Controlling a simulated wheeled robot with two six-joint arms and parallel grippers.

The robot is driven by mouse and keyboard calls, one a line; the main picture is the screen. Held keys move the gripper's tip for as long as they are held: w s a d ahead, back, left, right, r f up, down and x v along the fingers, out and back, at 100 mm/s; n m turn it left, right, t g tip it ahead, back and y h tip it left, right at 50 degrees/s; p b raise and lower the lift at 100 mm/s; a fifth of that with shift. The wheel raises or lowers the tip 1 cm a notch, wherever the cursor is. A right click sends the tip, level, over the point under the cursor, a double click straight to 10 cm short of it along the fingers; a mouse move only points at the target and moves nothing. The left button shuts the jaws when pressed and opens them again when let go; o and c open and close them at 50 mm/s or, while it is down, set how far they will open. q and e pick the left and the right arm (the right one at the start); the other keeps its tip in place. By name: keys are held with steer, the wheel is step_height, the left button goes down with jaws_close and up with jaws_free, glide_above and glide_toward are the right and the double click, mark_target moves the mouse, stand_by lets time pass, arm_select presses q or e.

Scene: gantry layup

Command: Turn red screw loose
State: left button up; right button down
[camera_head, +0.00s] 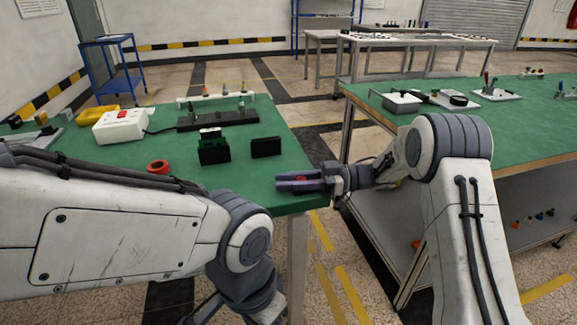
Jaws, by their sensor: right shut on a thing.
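My right gripper (284,181) is at the right front corner of the left green table, level with the tabletop. Its jaws are shut on a small red piece (301,178), which looks like the red screw. Most of that piece is hidden between the jaws, so I cannot tell its shape or whether it touches anything below. My left arm crosses the lower left and bends down at its elbow. Its gripper is outside the picture.
On the left table (275,133) are a red ring (158,167), a black block holder (214,150), a black box (266,147) and a white box with a red switch (120,126). A second green table (540,120) stands right, across a gap.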

steer(key=n+g, duration=0.1)
steer(key=n+g+p, duration=0.1)
steer(key=g, duration=0.1)
steer(key=shift+s+r+g+h, duration=0.1)
steer(key=shift+s+g+h, duration=0.2)
steer(key=shift+h, duration=0.1)
steer(key=shift+s+d+n+g+h+p, duration=0.15)
steer(key=shift+n+g+h+p, duration=0.15)
steer(key=shift+n+g, duration=0.35)
steer(key=shift+s+n+g+h+p, duration=0.15)
steer(key=shift+n+g+h, duration=0.25)
steer(key=shift+n+g, duration=0.25)
steer(key=shift+g, duration=0.4)
steer(key=c, duration=0.6)
jaws_free()
steer(key=shift+c, duration=0.2)
